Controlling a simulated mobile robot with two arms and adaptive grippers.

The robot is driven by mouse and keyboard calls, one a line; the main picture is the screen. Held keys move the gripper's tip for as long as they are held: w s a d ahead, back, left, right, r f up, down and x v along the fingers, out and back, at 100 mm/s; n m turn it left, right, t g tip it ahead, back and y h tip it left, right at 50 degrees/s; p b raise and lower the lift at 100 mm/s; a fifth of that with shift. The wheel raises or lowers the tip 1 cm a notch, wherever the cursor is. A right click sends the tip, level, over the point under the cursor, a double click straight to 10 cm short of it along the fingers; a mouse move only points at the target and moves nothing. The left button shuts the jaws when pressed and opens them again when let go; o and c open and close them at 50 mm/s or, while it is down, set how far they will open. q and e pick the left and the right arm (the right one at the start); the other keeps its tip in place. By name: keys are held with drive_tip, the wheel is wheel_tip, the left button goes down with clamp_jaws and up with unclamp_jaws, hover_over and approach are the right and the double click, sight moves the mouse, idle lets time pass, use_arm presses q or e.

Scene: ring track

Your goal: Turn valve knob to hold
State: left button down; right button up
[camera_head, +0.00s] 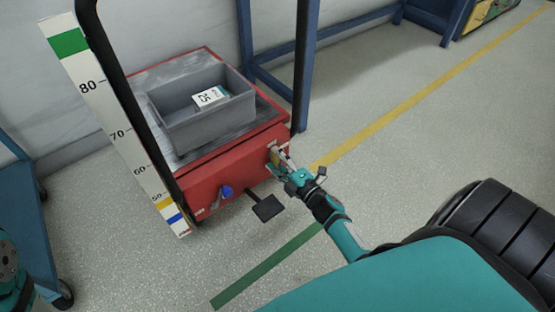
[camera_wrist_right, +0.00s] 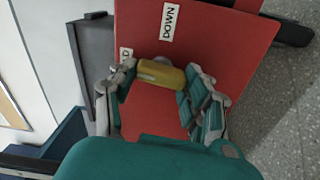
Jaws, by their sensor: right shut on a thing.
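The valve knob (camera_wrist_right: 160,76) is a yellow, elongated handle on the red front panel (camera_wrist_right: 245,60) of a cart. In the right wrist view it lies nearly crosswise between my fingers. A white "DOWN" label (camera_wrist_right: 169,22) is above it, and a partly hidden label ending in "D" (camera_wrist_right: 126,54) is at its upper left. My right gripper (camera_head: 277,160) is at the right end of the cart front; it also shows in the wrist view (camera_wrist_right: 160,90), shut on the knob. Its fingers cover part of the knob in the head view. My left gripper is not in view.
The red cart (camera_head: 225,175) carries a grey bin (camera_head: 190,132) with a "25" card. A blue knob (camera_head: 227,192) and a black pedal (camera_head: 267,208) are on its front. A marked height scale (camera_head: 110,115) stands at left. Open floor lies to the right.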

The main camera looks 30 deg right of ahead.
drive_tip(key=shift+n, duration=0.9)
drive_tip(key=o, duration=1.2)
drive_tip(key=shift+c, duration=0.2)
drive_tip(key=s+d, duration=0.1)
drive_tip(key=s, duration=1.1)
